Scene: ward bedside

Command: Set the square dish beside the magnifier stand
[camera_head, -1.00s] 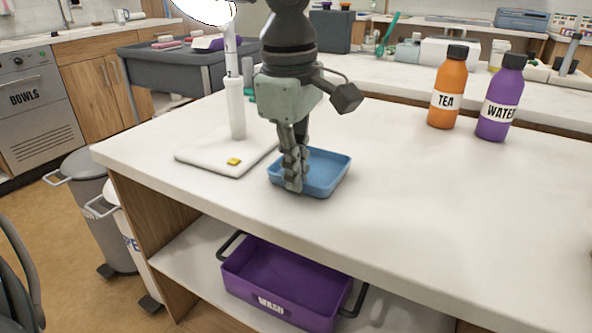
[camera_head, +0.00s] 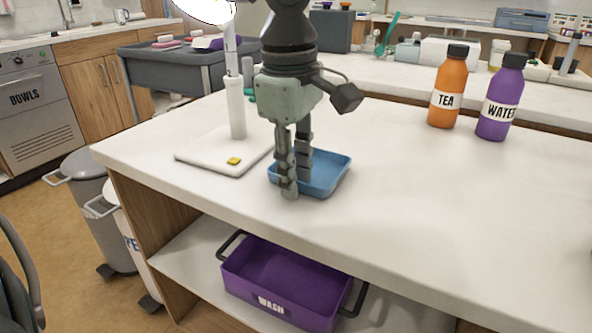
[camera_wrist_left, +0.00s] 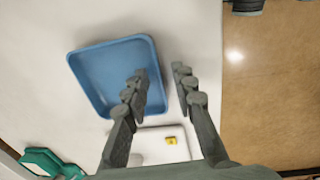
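The blue square dish (camera_head: 335,178) rests flat on the white counter, just right of the magnifier stand (camera_head: 236,115). The stand has a white base with a small yellow piece on it, a post and a bright lamp head. The dish also shows in the left wrist view (camera_wrist_left: 105,75), close to the stand's base (camera_wrist_left: 150,150). My left gripper (camera_head: 297,180) points down at the dish's near left side. Its fingers (camera_wrist_left: 160,80) are apart, one over the dish and one outside its rim. They partly hide the dish. My right gripper is not in view.
An orange tea bottle (camera_head: 447,88) and a purple water bottle (camera_head: 500,98) stand at the counter's back right. The counter's right and middle are clear. A purple wash tub (camera_head: 285,280) sits on the shelf below. Bins (camera_head: 95,195) stand left of the counter.

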